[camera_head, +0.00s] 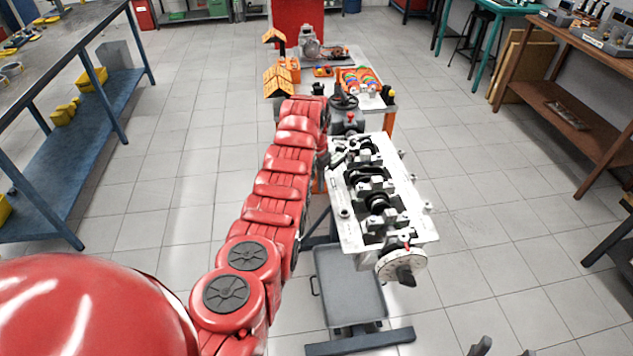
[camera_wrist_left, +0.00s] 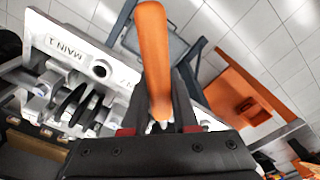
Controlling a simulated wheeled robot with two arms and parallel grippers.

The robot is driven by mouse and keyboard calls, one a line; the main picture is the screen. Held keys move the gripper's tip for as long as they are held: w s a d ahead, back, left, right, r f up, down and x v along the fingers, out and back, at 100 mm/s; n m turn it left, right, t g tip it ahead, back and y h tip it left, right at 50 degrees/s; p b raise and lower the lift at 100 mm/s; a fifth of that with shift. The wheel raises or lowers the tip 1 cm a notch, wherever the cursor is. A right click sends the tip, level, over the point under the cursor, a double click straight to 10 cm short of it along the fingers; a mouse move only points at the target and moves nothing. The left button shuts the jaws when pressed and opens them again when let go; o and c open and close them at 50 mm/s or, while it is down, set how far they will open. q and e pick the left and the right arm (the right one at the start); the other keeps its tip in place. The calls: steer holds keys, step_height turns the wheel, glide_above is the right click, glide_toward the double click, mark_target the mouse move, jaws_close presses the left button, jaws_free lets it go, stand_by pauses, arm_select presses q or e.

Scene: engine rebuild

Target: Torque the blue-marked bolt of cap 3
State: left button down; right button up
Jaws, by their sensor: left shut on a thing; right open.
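The pale engine block (camera_head: 348,222) lies belly up with its dark crankshaft (camera_head: 377,202) and light bearing caps across it. In the left wrist view the block (camera_wrist_left: 62,38) carries the marking MAIN 1. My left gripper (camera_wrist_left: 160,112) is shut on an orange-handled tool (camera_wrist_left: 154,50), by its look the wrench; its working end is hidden. In the head view my left arm reaches the block's far left side, and the tool is hard to make out. I cannot make out cap 3 or a blue mark. My right gripper (camera_head: 503,351) shows only its open, empty fingertips at the bottom edge.
A round pale wheel (camera_head: 402,265) sits on the block's near end. A grey tray (camera_head: 350,290) is below the block on its stand. A cart (camera_head: 388,122) with orange parts stands behind. Benches line both sides; the floor right of the block is clear.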

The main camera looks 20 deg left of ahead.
arm_select(q)
steer(key=shift+w+a+m+b, duration=0.2)
steer(key=shift+a+b, duration=0.25)
steer(key=shift+b, duration=0.35)
steer(key=shift+w+a+m+b, duration=0.1)
steer(key=shift+a+m+b, duration=0.25)
steer(key=shift+b, duration=0.4)
stand_by(1.3)
steer(key=shift+b, duration=0.4)
stand_by(1.2)
steer(key=shift+d+r+n, duration=0.15)
steer(key=shift+d+n, duration=0.1)
steer(key=shift+d, duration=0.05)
stand_by(0.3)
steer(key=shift+s+d, duration=0.1)
steer(key=shift+s+d+n+p, duration=0.1)
steer(key=shift+d+n+p, duration=0.15)
steer(key=shift+n+p, duration=0.05)
steer(key=shift+d+n, duration=0.3)
steer(key=shift+d, duration=0.3)
steer(key=shift+s+d+n, duration=0.25)
steer(key=shift+d+n, duration=0.15)
steer(key=shift+d, duration=0.2)
steer(key=shift+s+a+f, duration=0.1)
steer(key=shift+f, duration=0.1)
stand_by(1.2)
